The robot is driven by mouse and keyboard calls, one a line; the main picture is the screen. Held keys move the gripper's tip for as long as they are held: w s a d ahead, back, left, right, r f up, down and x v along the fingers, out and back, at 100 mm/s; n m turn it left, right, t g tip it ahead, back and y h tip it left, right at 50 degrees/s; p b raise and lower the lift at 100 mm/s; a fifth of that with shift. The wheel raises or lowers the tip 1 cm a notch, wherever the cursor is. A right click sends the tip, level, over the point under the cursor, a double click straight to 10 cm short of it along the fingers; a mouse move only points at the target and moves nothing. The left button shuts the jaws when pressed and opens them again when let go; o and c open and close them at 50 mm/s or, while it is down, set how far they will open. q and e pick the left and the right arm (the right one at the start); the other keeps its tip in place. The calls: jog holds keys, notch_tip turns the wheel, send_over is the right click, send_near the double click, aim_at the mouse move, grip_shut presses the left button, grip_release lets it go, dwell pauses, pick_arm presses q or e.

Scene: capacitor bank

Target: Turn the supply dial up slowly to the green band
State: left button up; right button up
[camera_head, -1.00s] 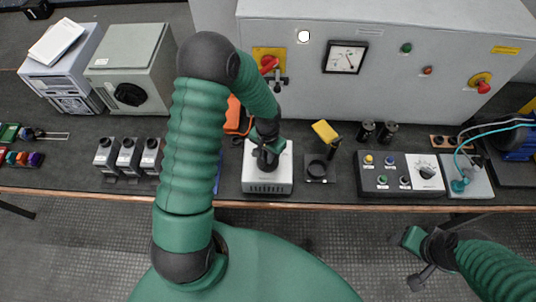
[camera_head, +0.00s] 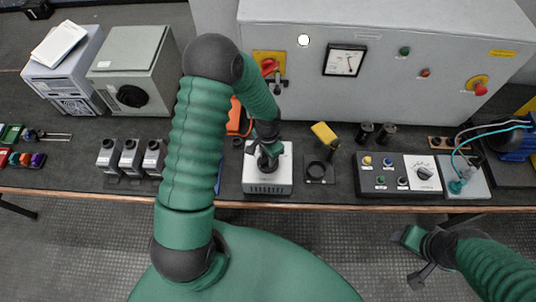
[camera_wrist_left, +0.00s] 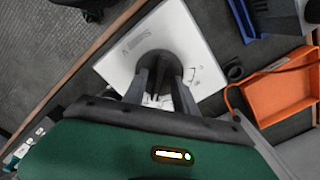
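The supply box (camera_head: 254,180) is a white block at the bench's front edge; it also shows in the left wrist view, marked "Supply V" (camera_wrist_left: 190,30). Its black round dial (camera_wrist_left: 158,62) is on top. My left gripper (camera_head: 266,160) points down over it. In the left wrist view its fingers (camera_wrist_left: 160,82) are on either side of the dial and appear closed on it; the fingertips are partly hidden. A needle meter (camera_head: 345,60) is on the grey cabinet; its green band is too small to tell. My right gripper (camera_head: 414,258) is open and empty, in front of the bench.
A black control panel (camera_head: 385,186) is further right. Several grey capacitors (camera_head: 130,158) stand left. An orange tray (camera_wrist_left: 280,88) lies behind the box.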

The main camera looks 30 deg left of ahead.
pick_arm(q)
notch_tip(320, 180, up, 17)
jog(key=shift+f, duration=0.1)
dwell(0.3)
dwell(4.2)
jog(key=s+d+n+t, duration=0.2)
jog(key=s+d+n, duration=0.1)
jog(key=s+d, duration=0.4)
jog(key=shift+s+d+r+n+t, duration=0.3)
jog(key=shift+s+n, duration=0.1)
jog(key=shift+s, duration=0.55)
jog(key=shift+s+d, duration=0.1)
jog(key=shift+s, duration=0.05)
jog(key=shift+d, duration=0.1)
